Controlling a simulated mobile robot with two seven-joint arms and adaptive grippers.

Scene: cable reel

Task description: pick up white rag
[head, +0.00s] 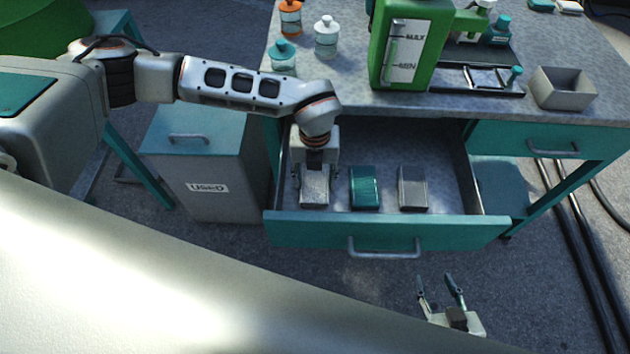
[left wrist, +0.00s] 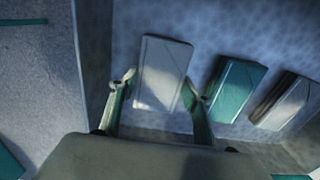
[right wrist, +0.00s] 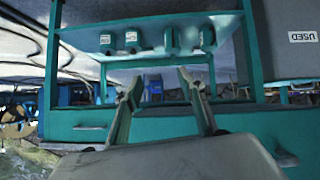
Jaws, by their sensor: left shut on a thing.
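The white rag (head: 315,192) is a folded pale block at the left end of the open drawer (head: 335,228). It also shows in the left wrist view (left wrist: 162,72), between my two fingers. My left gripper (head: 314,175) points down into the drawer and is shut on the white rag, one finger on each side. I cannot tell whether the rag is clear of the drawer floor. My right gripper (head: 436,282) is open and empty in front of the drawer; its parted fingers show in the right wrist view (right wrist: 158,80).
A green folded rag (head: 365,187) and a grey one (head: 412,188) lie to the right in the drawer. The drawer walls stand close around. Bottles (head: 326,38), a green canister (head: 408,45) and a grey open box (head: 562,89) are on the bench. A bin marked USED (head: 208,188) stands left.

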